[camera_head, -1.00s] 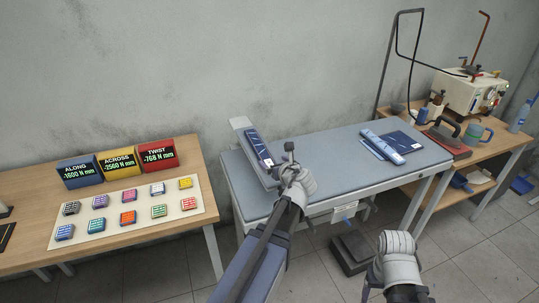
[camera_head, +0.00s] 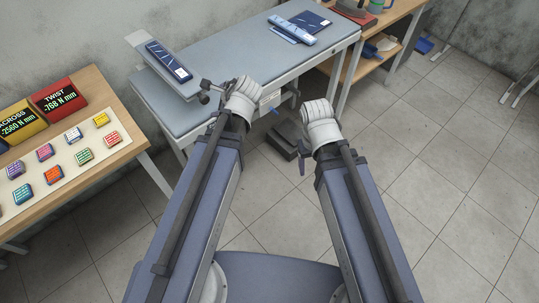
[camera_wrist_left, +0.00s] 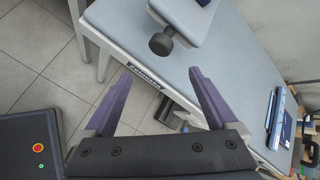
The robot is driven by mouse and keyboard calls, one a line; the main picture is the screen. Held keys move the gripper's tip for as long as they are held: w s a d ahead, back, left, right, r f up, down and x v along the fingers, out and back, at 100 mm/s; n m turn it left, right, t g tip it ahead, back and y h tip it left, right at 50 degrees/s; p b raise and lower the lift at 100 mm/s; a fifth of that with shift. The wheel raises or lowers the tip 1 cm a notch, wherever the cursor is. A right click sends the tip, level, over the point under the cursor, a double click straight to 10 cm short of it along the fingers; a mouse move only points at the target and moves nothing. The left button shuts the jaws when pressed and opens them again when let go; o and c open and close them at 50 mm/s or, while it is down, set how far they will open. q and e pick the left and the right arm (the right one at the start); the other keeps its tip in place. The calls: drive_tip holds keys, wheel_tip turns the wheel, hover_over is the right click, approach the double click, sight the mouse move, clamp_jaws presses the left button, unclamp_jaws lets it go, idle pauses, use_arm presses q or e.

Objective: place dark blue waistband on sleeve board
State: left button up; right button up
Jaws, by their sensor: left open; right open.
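The dark blue waistband (camera_head: 168,60), a strip with a white label, lies along the top of the narrow sleeve board (camera_head: 139,40) at the left end of the table. In the left wrist view the board's near end (camera_wrist_left: 190,22) shows at the top with a dark round knob (camera_wrist_left: 161,43) below it. My left gripper (camera_head: 243,88) is just right of the board, apart from the waistband. Its two purple fingers are spread and empty in the left wrist view (camera_wrist_left: 160,78). My right gripper (camera_head: 304,150) is over the floor in front of the table, its jaws mostly hidden.
The grey-blue padded table (camera_head: 235,55) carries a light blue roll and dark folded cloth (camera_head: 310,22) at its far right. A wooden table (camera_head: 110,155) at left holds coloured blocks and the readout boxes (camera_head: 58,97). A dark pedal (camera_head: 282,142) stands on the floor.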

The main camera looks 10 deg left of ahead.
use_arm(q)
drive_tip(key=s+d+f+n+g+h, duration=0.3)
drive_tip(key=s+d+n, duration=0.3)
drive_tip(key=d, duration=0.3)
drive_tip(key=s+d+f+n+g+h, duration=0.3)
drive_tip(key=s+d+n, duration=0.4)
drive_tip(key=s+d, duration=0.2)
drive_tip(key=shift+s+d+f, duration=0.2)
drive_tip(key=shift+d+f, duration=0.05)
drive_tip(key=shift+d, duration=0.4)
